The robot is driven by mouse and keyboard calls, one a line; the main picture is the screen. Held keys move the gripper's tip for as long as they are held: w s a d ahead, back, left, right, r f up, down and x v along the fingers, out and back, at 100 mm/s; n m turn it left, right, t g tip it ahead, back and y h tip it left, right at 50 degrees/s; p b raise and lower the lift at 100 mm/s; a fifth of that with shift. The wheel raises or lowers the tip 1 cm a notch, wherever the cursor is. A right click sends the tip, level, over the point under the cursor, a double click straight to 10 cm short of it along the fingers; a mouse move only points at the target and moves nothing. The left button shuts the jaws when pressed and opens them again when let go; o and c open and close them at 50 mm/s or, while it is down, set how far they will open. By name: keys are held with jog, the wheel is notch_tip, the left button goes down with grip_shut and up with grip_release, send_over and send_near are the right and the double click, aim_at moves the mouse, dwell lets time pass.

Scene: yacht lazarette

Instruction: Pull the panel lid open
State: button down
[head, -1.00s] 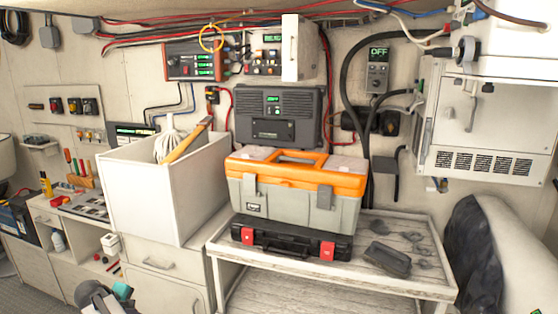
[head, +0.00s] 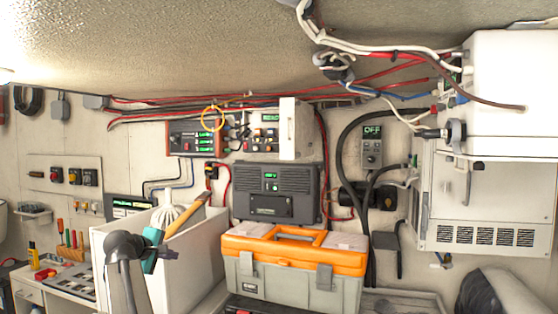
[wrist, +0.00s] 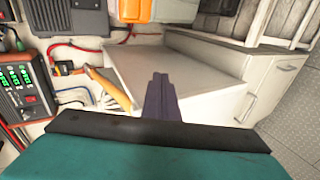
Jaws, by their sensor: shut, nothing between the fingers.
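A small control panel (head: 262,145) with a green lit display and several switches is on the back wall. Its pale lid (head: 289,128) stands out from the wall at the panel's right side, swung open. My gripper (head: 168,254) is lower left of the panel, in front of the white bin, and apart from the lid. In the wrist view its dark fingers (wrist: 160,84) are together with nothing between them. The panel and its lid cannot be made out in the wrist view.
The white bin (head: 100,254) holds a mop and a wooden handle (head: 187,215) near my gripper. An orange and grey toolbox (head: 293,280) stands below a dark grey unit (head: 275,194). A white wall cabinet (head: 485,205) is at right. Cables run along the wall top.

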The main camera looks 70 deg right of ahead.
jog(key=s+d+r+m+g+h, duration=0.1)
jog(key=s+r, duration=0.7)
jog(key=r, duration=0.6)
jog(key=s+d+r+m+g+h, duration=0.1)
jog(key=s+d+r+g+h, duration=0.1)
jog(key=s+r, duration=0.7)
jog(key=s+d+r+m+g+h, duration=0.1)
jog(key=s+r, duration=0.8)
jog(key=r, duration=1)
jog(key=shift+d+g+h, duration=0.4)
jog(key=shift+g+h, duration=0.2)
jog(key=shift+h, duration=0.1)
jog(key=shift+d, duration=0.15)
jog(key=s+p+x, duration=0.1)
jog(key=p+x, duration=0.1)
jog(key=x, duration=0.4)
jog(key=s+p+x, duration=0.1)
jog(key=p+x, duration=0.1)
jog(key=x, duration=0.4)
jog(key=shift+s+f, duration=0.15)
jog(key=shift+s, duration=0.3)
